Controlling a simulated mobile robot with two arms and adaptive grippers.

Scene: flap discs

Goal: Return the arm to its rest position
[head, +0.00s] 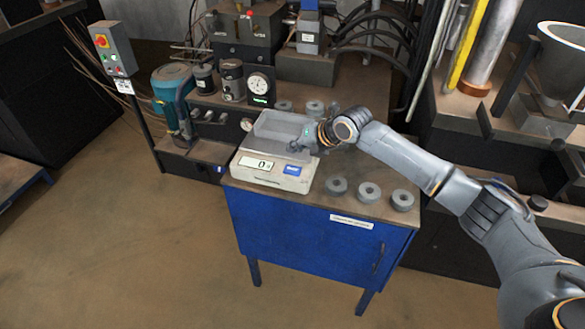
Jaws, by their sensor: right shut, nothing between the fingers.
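My right arm comes in from the right edge of the head view. My right gripper (297,146) is over the right side of the scale's clear tray (268,131), shut and empty. The white scale (262,174) stands on the blue cabinet's top and its display reads 0. Grey flap discs lie on the cabinet top: three in front of the arm, including one at the right (402,200), and others behind it, including one (316,107). My left gripper is not in view.
The blue cabinet (300,235) stands in the middle. Machines with a dial gauge (260,84) stand behind it. A post with a red button box (113,48) is at the left. A funnel (560,60) and pipes are at the right. The floor in front is clear.

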